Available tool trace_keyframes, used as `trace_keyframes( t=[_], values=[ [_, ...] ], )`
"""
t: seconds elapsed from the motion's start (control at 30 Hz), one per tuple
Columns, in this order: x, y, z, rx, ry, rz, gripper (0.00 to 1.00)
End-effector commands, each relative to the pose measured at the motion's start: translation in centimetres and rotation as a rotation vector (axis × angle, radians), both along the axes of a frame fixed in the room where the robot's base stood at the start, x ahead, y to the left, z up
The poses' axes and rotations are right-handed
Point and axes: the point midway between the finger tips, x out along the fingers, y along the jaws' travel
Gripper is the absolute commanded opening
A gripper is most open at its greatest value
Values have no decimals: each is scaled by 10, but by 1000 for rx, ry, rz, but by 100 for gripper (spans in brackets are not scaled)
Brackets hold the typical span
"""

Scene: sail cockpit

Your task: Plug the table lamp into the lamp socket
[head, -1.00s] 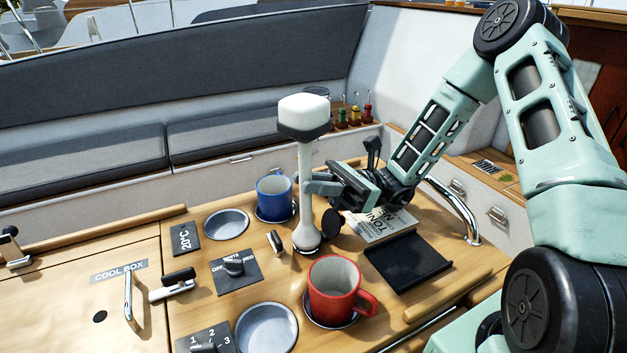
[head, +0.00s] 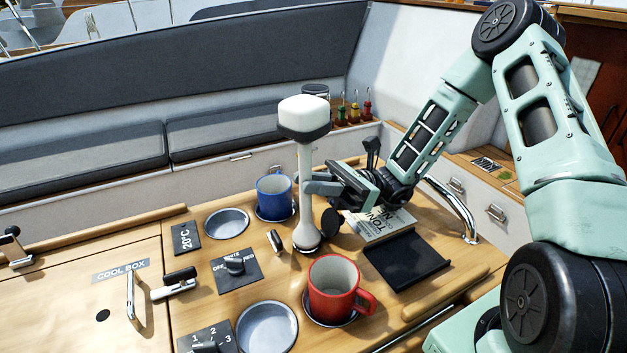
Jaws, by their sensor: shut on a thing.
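The table lamp (head: 305,195) is white with a dark band under its rounded head, and it stands upright over the wooden table. My gripper (head: 310,187) is shut on the lamp's stem, reaching in from the right. The lamp's foot (head: 306,240) is at table level, in or just over the place where the lamp socket would be; the socket itself is hidden by the foot. A round black cap (head: 331,222) stands tilted up just right of the foot. I cannot tell whether the lamp is fully seated.
A blue mug (head: 274,196) stands behind left and a red mug (head: 335,288) in front, both close to the lamp. A book (head: 380,224) and a black tray (head: 407,262) lie to the right. A switch panel (head: 236,268) and empty cup recess (head: 227,222) are left.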

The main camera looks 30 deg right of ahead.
Motion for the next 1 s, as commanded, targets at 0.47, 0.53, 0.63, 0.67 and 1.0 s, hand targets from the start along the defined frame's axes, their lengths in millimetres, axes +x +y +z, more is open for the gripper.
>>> trace_keyframes(
  t=[0.47, 0.53, 0.63, 0.67, 1.0],
  values=[
    [0, 0, 1, 2, 0, 1, 0],
    [0, 0, 0, 2, 0, 0, 0],
    [0, 0, -1, 2, 0, 0, 0],
    [0, 0, -1, 2, 0, 0, 0],
    [0, 0, -6, 2, 0, 1, 0]
  ],
)
